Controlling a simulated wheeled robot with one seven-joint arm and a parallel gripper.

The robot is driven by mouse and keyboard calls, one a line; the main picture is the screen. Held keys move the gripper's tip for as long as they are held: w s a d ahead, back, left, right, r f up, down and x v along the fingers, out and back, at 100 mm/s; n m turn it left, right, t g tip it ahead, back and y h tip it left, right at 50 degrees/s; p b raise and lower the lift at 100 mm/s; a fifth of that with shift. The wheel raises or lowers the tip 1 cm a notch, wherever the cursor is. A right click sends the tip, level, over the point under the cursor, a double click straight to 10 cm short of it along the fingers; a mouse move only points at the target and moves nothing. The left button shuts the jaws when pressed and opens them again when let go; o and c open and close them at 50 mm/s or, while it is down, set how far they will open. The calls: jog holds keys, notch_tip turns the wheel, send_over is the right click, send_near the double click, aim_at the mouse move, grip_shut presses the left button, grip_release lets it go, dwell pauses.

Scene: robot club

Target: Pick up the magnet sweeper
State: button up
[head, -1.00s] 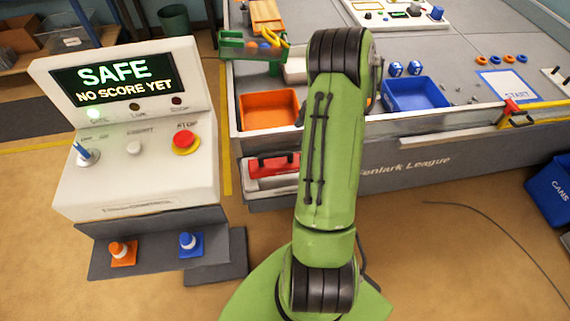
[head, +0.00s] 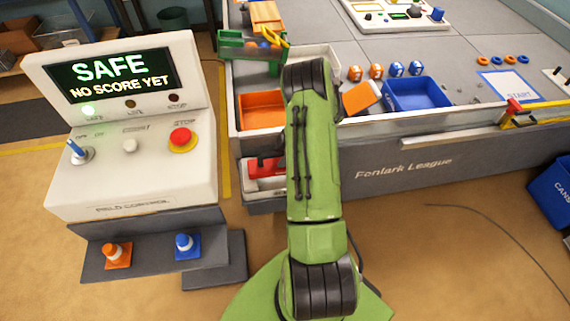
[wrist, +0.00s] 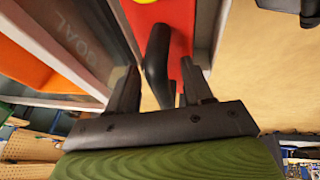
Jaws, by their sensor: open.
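The magnet sweeper seems to be the red thing with a black handle low at the side of the field table; its red body (head: 264,167) shows in the head view, partly hidden by my arm. In the wrist view its red body (wrist: 180,28) lies ahead of my gripper (wrist: 160,82). Its black handle (wrist: 157,55) stands between my two open fingers, with a gap visible on each side. I cannot tell how deep the handle sits between them. In the head view my gripper is hidden by my arm.
The field table (head: 425,160) has an orange bin (head: 262,110) and a blue bin (head: 417,94) near its front edge. A control console (head: 130,190) stands left, with small cones on a ledge. A blue crate (head: 553,190) is at right. Floor in front is mostly clear.

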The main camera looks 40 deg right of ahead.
grip_shut()
jog(key=shift+r, duration=0.1)
dwell(1.2)
